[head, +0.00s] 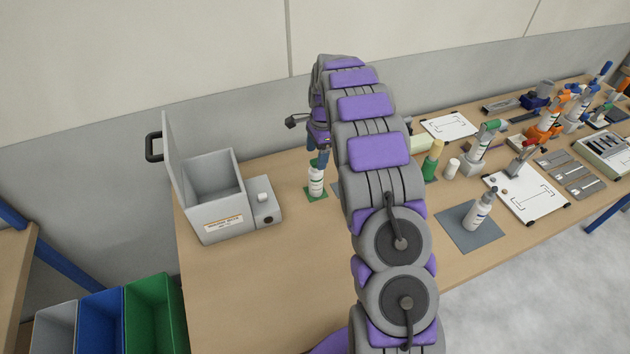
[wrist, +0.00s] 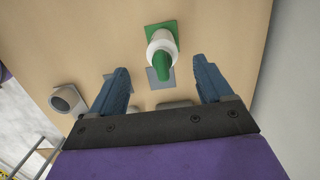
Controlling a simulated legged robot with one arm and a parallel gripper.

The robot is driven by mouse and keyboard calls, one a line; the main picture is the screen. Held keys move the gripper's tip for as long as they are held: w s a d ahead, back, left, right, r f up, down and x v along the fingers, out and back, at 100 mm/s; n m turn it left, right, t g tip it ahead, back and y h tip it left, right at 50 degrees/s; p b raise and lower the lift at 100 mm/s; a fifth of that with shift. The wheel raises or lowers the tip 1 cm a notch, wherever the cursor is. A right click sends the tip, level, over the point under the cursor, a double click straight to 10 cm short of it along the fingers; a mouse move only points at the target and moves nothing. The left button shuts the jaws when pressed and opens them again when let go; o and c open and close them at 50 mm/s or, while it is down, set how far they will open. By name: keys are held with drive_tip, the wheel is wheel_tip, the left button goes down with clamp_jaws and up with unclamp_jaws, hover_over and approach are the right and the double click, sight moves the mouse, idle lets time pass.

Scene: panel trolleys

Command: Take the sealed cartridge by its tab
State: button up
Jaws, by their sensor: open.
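A white cartridge (head: 316,182) with a green top stands upright on a small green mat (head: 310,196) on the workbench. Its label is too small to read. In the wrist view, the cartridge (wrist: 160,40) shows from above with its green tab (wrist: 163,66) pointing toward my gripper. My gripper (head: 319,158) is just above the cartridge, and its fingers partly hide the top in the head view. In the wrist view, my gripper (wrist: 160,66) is open, with one blue finger on each side of the tab. I cannot tell whether either finger touches it.
A grey open-lidded box (head: 212,197) stands to the left on the bench (head: 260,300). Coloured bins (head: 150,310) stand at lower left. The wall is close behind.

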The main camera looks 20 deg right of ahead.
sight(315, 167)
drive_tip(key=shift+d+f, duration=0.25)
drive_tip(key=shift+f, duration=0.5)
drive_tip(key=f, duration=0.2)
drive_tip(key=a+f+b, duration=0.1)
drive_tip(key=f, duration=0.2)
drive_tip(key=shift+w+a+f, duration=0.1)
drive_tip(key=shift+w+a, duration=0.05)
drive_tip(key=shift+a, duration=0.05)
drive_tip(key=shift+d+f, duration=0.1)
drive_tip(key=shift+d, duration=0.4)
drive_tip(key=shift+c, duration=0.9)
drive_tip(key=shift+a, duration=0.35)
drive_tip(key=c, duration=0.6)
drive_tip(key=shift+d, duration=0.15)
clamp_jaws()
